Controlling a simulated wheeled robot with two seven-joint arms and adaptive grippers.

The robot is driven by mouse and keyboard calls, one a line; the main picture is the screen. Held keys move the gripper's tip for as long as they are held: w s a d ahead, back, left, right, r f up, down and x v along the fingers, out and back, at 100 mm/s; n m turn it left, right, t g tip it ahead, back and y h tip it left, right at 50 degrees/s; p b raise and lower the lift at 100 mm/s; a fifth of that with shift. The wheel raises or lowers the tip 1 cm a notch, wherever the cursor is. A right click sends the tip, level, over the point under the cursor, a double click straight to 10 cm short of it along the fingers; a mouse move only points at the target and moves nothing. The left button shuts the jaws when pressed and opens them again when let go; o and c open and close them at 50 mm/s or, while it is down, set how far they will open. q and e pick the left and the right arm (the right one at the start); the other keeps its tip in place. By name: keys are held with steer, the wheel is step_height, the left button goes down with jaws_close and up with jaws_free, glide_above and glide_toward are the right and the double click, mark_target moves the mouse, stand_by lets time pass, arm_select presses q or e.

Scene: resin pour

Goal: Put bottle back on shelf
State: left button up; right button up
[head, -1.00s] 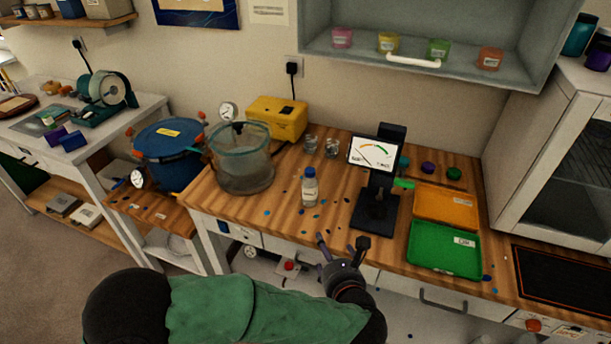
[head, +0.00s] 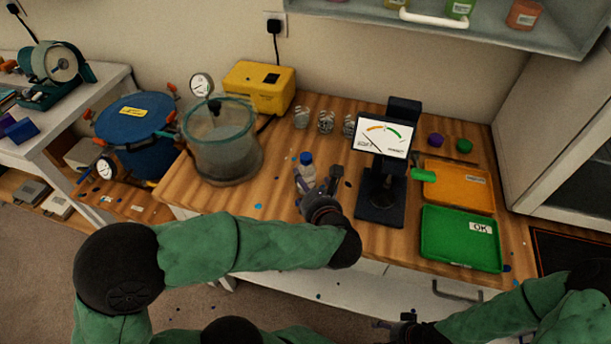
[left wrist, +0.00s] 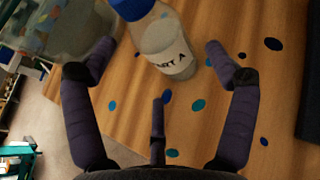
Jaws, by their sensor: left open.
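The bottle (head: 306,172) is clear with a blue cap and a white label, and stands on the wooden bench left of the gauge stand. In the left wrist view the bottle (left wrist: 168,45) is labelled "...RT A" and lies ahead, between the spread fingers. My left gripper (head: 320,188) is open, close in front of the bottle; contact is not visible. The wall shelf (head: 480,33) at the top of the head view holds coloured cups; its upper part is out of view. My right gripper (head: 398,328) is low at the right, small and dark, its fingers unclear.
A gauge stand (head: 382,205) is right of the bottle. A clear vacuum chamber (head: 222,155) stands left, with a yellow pump (head: 259,90) behind. Small cups (head: 326,122) stand behind the bottle. Orange (head: 458,188) and green (head: 455,245) trays lie right.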

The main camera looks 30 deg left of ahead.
arm_select(q)
steer(key=b+x, duration=0.2)
steer(key=x, duration=0.3)
steer(key=shift+s+a+f, duration=0.15)
steer(key=shift+s+f, duration=0.05)
steer(key=shift+w+a+f+b, duration=0.15)
steer(key=shift+w+a+b, duration=0.15)
steer(key=shift+w, duration=0.1)
steer(key=c, duration=1.1)
